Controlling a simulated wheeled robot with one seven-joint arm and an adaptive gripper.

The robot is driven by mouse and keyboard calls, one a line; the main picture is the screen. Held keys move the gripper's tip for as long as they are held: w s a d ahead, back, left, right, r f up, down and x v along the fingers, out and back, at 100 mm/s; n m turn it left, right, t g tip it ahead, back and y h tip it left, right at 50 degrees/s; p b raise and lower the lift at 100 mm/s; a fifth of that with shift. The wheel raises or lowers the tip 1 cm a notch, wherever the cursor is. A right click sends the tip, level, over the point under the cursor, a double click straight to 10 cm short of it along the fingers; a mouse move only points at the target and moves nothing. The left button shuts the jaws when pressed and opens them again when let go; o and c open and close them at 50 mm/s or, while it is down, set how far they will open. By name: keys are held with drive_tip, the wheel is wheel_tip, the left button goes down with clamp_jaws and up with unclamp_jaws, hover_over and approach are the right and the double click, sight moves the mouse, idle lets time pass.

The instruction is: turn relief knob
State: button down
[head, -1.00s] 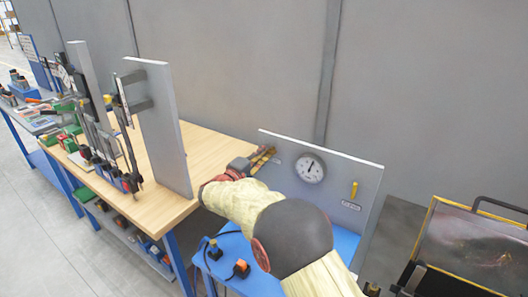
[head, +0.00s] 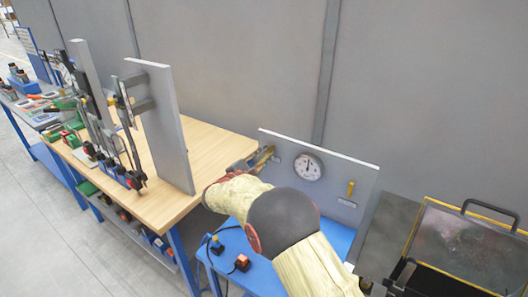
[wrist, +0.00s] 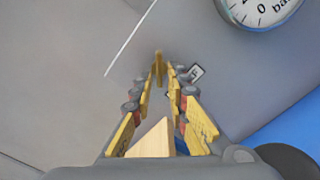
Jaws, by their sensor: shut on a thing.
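My gripper (wrist: 160,85) reaches the left part of the grey upright panel (head: 325,186). Its yellow fingers are closed on a narrow yellow piece (wrist: 158,63), which looks like the relief knob. A small label (wrist: 196,73), partly hidden by a finger, sits just right of the fingertips. In the head view my gripper (head: 262,158) shows left of the round pressure gauge (head: 308,166), and the knob cannot be made out there. The gauge also shows in the wrist view (wrist: 258,5), cut off at the top right.
A yellow lever (head: 350,188) with a label stands right of the gauge. A blue bench (head: 340,240) carries the panel. A wooden table (head: 205,145) with a tall grey plate (head: 160,125) and tools is at left. A dark, yellow-edged case (head: 470,245) is at right.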

drive_tip(key=shift+f+n, duration=0.1)
drive_tip(key=shift+n, duration=0.3)
drive_tip(key=c, duration=1.9)
unclamp_jaws()
drive_tip(key=shift+s+a, duration=0.1)
drive_tip(key=v, duration=1.1)
drive_tip(key=shift+s+a, duration=0.2)
drive_tip(key=shift+s, duration=0.1)
